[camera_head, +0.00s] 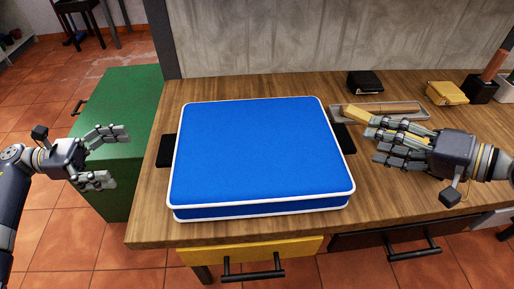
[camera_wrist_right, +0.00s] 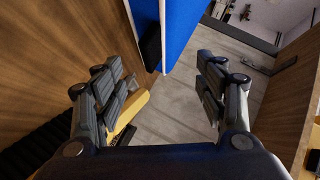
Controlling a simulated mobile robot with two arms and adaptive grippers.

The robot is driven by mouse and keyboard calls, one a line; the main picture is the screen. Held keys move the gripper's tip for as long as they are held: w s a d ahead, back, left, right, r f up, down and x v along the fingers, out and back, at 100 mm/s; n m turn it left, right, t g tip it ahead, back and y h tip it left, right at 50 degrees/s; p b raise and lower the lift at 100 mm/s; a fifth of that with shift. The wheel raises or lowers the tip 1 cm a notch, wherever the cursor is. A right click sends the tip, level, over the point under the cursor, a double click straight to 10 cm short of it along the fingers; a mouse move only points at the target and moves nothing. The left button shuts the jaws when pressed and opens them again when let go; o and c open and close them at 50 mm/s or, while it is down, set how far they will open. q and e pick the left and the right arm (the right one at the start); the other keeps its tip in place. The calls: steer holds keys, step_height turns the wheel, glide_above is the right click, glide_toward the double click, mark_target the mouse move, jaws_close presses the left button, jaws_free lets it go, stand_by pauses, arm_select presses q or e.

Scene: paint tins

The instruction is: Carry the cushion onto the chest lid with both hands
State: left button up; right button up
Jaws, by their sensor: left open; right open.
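A blue cushion (camera_head: 258,150) with white piping lies flat on the wooden table in the head view. A dark tab sticks out on its left side (camera_head: 166,150) and another on its right side (camera_head: 344,138). The cushion's blue face also shows at the top of the right wrist view (camera_wrist_right: 190,28). A green chest (camera_head: 120,115) with a flat lid stands on the floor left of the table. My left gripper (camera_head: 120,157) is open and empty, left of the cushion and over the chest's near side. My right gripper (camera_head: 380,142) is open and empty, right of the cushion and apart from it.
The wooden table (camera_head: 230,232) has a yellow drawer (camera_head: 250,250) in front. A grey tray (camera_head: 405,108) with a yellow object (camera_head: 357,115) lies near my right gripper. A black box (camera_head: 365,82), a yellow box (camera_head: 447,93) and a dark pot (camera_head: 481,88) stand at the back right.

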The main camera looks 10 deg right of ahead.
mark_target(159, 152)
arm_select(q)
steer(key=d, duration=1)
steer(key=shift+s+d, duration=0.1)
arm_select(e)
steer(key=x, duration=1)
arm_select(q)
steer(key=c, duration=1.2)
arm_select(e)
steer(key=c, duration=1.2)
arm_select(q)
steer(key=c, duration=0.5)
arm_select(e)
steer(key=shift+f, duration=0.1)
steer(key=shift+c, duration=1.4)
arm_select(q)
steer(key=shift+o, duration=0.2)
steer(key=shift+r, duration=0.1)
